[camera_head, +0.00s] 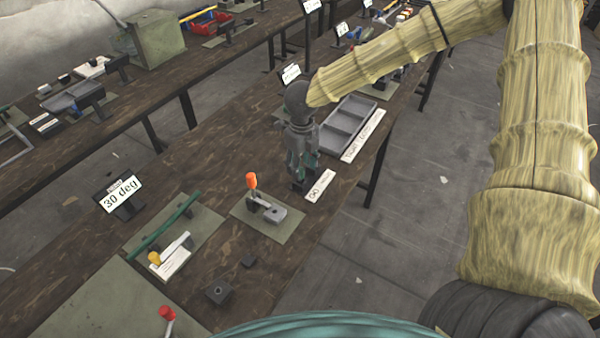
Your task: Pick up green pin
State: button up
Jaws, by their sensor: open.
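My gripper (303,172) points down over the right edge of the middle table, just left of a grey compartment tray. Its jaws are open. A small teal-green patch (311,160) shows at the fingers. I cannot tell whether it is the green pin or part of the gripper, nor whether it touches the fingers. A small dark block (303,186) lies under the fingertips and is partly hidden. No other clear green pin shows. A long dark-green bar (165,226) lies on a mat to the left.
The grey compartment tray (322,126) stands behind the gripper. A white label (320,186) lies beside it at the table edge. An orange-handled press (265,209) stands on a mat in front. A "30 deg" sign (120,195) stands left. Bare wood (215,155) lies left of the gripper.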

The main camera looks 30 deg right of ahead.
jog(key=shift+w+d+f+p, duration=0.1)
jog(key=shift+w+f+p, duration=0.2)
jog(key=shift+f+p, duration=0.45)
jog(key=shift+w+f+p, duration=0.25)
jog(key=shift+f+p, duration=0.05)
jog(key=shift+f, duration=1.75)
grip_shut()
